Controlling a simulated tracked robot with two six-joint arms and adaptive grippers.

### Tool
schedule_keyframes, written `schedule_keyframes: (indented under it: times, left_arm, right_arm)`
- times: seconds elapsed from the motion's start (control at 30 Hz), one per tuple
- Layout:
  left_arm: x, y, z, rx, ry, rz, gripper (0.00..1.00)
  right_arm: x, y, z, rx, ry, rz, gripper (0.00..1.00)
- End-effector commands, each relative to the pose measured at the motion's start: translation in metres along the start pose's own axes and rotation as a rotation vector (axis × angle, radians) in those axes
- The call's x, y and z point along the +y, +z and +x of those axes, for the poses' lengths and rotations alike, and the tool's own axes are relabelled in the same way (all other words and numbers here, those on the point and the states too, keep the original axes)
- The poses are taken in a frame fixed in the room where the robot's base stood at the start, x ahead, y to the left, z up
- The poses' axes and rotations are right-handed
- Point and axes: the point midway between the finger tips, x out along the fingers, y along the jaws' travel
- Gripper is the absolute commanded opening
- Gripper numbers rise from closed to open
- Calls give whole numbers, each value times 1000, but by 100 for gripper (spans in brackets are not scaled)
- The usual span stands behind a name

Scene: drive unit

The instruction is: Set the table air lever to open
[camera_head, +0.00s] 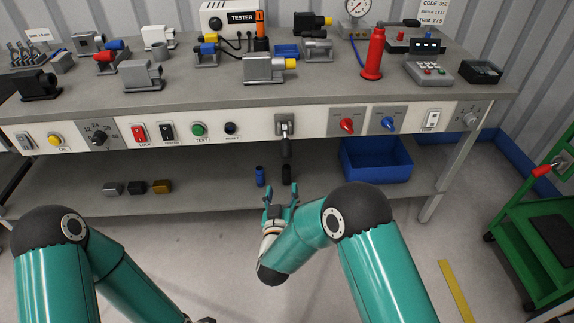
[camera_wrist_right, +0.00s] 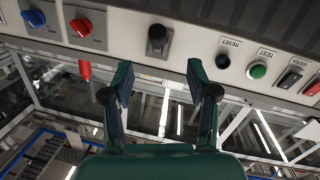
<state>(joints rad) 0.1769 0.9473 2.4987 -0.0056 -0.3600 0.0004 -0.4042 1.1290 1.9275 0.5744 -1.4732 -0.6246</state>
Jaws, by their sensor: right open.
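A lever with a black handle (camera_head: 286,149) hangs down from a grey plate (camera_head: 284,118) in the middle of the bench front; its black end also shows in the right wrist view (camera_wrist_right: 157,38). A red knob (camera_head: 347,126) and a blue knob (camera_head: 388,124) sit on grey plates to its right. Their labels are too small to read, so I cannot tell which control is marked table air. My right gripper (camera_head: 281,192) is open and empty, below the black handle and apart from it. In the wrist view the fingers (camera_wrist_right: 159,78) stand apart. My left gripper is out of view.
The panel also holds a green button (camera_head: 198,129), a red switch (camera_head: 139,133) and a rotary dial (camera_head: 98,137). A blue bin (camera_head: 377,169) stands on the lower shelf. A green cart (camera_head: 535,215) stands at right. The floor before the bench is clear.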

Motion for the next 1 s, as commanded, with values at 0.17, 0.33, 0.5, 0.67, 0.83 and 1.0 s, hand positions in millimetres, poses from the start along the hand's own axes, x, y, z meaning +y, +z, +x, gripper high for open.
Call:
schedule_keyframes:
  times: [0.17, 0.33, 0.5, 0.67, 0.83, 1.0]
  left_arm:
    - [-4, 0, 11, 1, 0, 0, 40]
    - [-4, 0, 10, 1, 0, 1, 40]
    - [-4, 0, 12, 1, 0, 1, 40]
    - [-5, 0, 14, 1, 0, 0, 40]
    - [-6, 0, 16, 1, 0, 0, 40]
    - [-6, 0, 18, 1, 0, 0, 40]
  right_arm:
    - [-5, -12, 5, 73, 56, -23, 59]
    - [-2, -15, 24, 73, 59, -21, 59]
    - [0, -16, 57, 73, 59, -21, 59]
    - [1, -18, 92, 72, 57, -20, 59]
    - [2, -20, 124, 72, 55, -22, 59]
    - [4, -22, 148, 72, 55, -22, 59]
